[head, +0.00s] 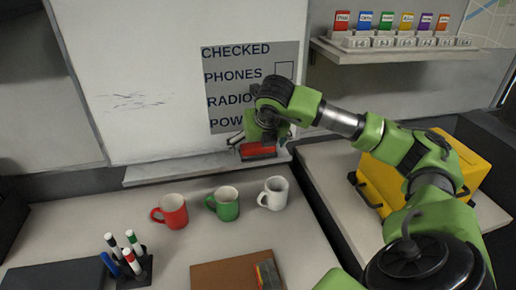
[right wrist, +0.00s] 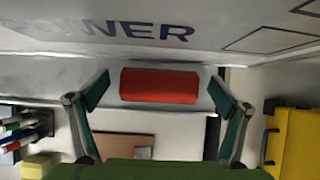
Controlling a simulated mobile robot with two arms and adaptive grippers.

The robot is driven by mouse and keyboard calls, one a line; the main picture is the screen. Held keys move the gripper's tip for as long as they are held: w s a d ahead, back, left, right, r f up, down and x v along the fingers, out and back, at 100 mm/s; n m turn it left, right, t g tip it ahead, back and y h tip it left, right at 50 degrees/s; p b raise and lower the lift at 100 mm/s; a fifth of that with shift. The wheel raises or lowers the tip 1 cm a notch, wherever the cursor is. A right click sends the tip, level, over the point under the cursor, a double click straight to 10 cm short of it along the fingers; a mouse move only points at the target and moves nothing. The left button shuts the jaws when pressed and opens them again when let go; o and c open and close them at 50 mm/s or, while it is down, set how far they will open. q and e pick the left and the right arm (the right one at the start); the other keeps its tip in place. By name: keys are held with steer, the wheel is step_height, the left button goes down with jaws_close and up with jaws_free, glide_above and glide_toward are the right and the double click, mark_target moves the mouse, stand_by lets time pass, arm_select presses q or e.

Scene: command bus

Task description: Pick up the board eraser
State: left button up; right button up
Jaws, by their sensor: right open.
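The board eraser, a red block (head: 259,152), lies on the whiteboard's ledge (head: 190,167) below the board. It also shows in the right wrist view (right wrist: 159,86), lying lengthwise between the fingers. My right gripper (head: 261,141) is at the eraser, partly covering it in the head view. In the right wrist view my right gripper (right wrist: 160,93) is open, with one finger beyond each end of the eraser and a gap at both sides. My left gripper is not in view.
Red (head: 173,211), green (head: 224,203) and white (head: 273,193) mugs stand on the desk in front of the ledge. A marker holder (head: 128,270) and a brown clipboard (head: 222,275) are nearer. A yellow case (head: 375,183) stands right. A shelf (head: 400,54) hangs upper right.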

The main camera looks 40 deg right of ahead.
steer(key=c, duration=1.2)
steer(key=shift+r, duration=0.15)
steer(key=shift+r+b, duration=0.35)
steer(key=shift+r, duration=0.25)
steer(key=shift+s+a+r+p, duration=0.2)
steer(key=shift+s+a+r, duration=1.15)
steer(key=shift+s+r, duration=0.6)
steer(key=shift+s+a+r+p, duration=0.25)
steer(key=shift+s+a+r, duration=1.1)
steer(key=shift+s+r, duration=0.55)
steer(key=shift+s+a+r+p, duration=0.2)
steer(key=shift+s+a+r, duration=1.15)
steer(key=shift+s+r, duration=0.6)
